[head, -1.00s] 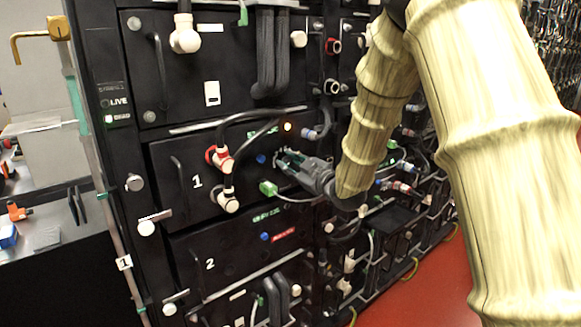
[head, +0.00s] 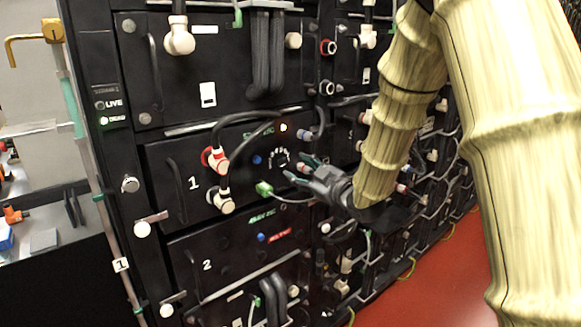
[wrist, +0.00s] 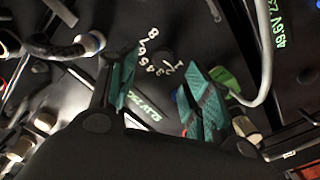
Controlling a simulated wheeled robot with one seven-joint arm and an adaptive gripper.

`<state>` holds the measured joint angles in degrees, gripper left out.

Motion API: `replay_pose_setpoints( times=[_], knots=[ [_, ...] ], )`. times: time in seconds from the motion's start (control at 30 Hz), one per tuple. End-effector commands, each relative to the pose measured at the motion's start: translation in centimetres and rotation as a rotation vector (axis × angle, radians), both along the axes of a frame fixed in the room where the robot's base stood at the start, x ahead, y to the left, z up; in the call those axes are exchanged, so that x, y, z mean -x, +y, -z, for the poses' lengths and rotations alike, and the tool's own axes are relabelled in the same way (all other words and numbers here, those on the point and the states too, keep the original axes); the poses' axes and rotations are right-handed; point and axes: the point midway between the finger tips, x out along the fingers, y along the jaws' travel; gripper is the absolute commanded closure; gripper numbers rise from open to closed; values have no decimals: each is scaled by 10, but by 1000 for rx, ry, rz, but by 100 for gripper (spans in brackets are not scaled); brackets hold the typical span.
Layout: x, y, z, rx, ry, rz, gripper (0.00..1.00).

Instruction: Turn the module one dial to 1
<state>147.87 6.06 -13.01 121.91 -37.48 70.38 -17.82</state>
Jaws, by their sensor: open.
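The module one dial (head: 279,157) is a small dark knob on the black module one panel (head: 240,200), ringed by white marks. In the wrist view the dial (wrist: 164,55) has white numerals 1 to 8 around it and lies beyond the fingertips, roughly between them. I cannot tell which numeral it points at. My gripper (head: 299,168) is open, with green-padded fingers, just right of the dial and apart from it. In the wrist view my gripper (wrist: 161,82) has nothing between its fingers.
A green connector (head: 264,189) with a grey cable sits below the dial. Red (head: 215,159) and white (head: 223,201) plugs with black cables are at left. Module two (head: 215,262) is below. Red floor (head: 440,275) is clear at right.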

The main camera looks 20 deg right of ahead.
Motion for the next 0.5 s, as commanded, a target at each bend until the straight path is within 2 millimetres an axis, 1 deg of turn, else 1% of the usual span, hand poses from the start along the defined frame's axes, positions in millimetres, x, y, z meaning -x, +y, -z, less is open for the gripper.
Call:
replay_pose_setpoints(
  times=[0.03,0.2,0.33,0.5],
  knots=[
    [8,-3,0,0,0,-1,51],
    [33,-11,1,0,1,-3,51],
    [47,-18,1,0,1,0,51],
    [55,-21,1,1,0,-2,51]
  ],
)
